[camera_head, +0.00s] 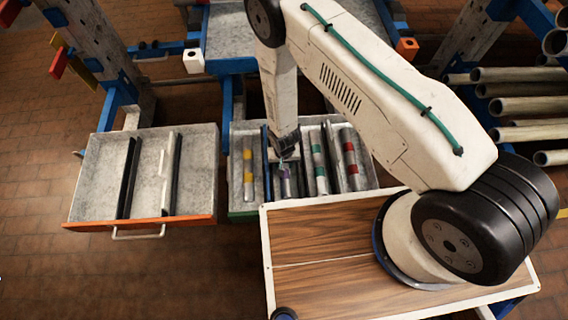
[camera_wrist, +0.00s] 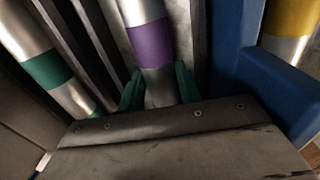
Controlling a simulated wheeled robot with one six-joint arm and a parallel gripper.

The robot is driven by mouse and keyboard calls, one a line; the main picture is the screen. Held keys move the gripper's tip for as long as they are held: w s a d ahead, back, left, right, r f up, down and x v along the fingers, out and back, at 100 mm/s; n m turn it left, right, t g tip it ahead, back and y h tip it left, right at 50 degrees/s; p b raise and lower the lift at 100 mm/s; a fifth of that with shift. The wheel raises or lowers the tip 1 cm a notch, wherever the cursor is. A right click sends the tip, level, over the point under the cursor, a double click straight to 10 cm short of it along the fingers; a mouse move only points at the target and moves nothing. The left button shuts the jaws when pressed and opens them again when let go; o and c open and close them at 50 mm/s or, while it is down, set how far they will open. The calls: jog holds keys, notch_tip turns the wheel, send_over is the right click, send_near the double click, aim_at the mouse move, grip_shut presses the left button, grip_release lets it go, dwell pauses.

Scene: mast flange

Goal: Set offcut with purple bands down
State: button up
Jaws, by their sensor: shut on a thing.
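The offcut with purple bands (camera_wrist: 150,42) is a silver tube with a purple band, seen in the wrist view between the green fingertips of my gripper (camera_wrist: 160,88). My gripper is shut on it. In the head view my gripper (camera_head: 284,160) is over the grey drawer with dividers, and only a small purple part of the offcut (camera_head: 286,173) shows below it. The tube lies in or just above a slot between dividers; I cannot tell whether it touches the floor of the drawer.
In the drawer (camera_head: 244,213), a yellow-banded tube (camera_head: 248,170) lies left, with a green-banded tube (camera_head: 318,160) and a red-banded tube (camera_head: 350,158) right. Upright dividers stand close beside my gripper. The orange-fronted drawer (camera_head: 190,219) at left holds dividers but no tubes.

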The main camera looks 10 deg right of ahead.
jog(key=shift+f, duration=0.15)
jog(key=o, duration=1.1)
notch_tip(320, 180, up, 12)
jog(key=shift+r, duration=0.2)
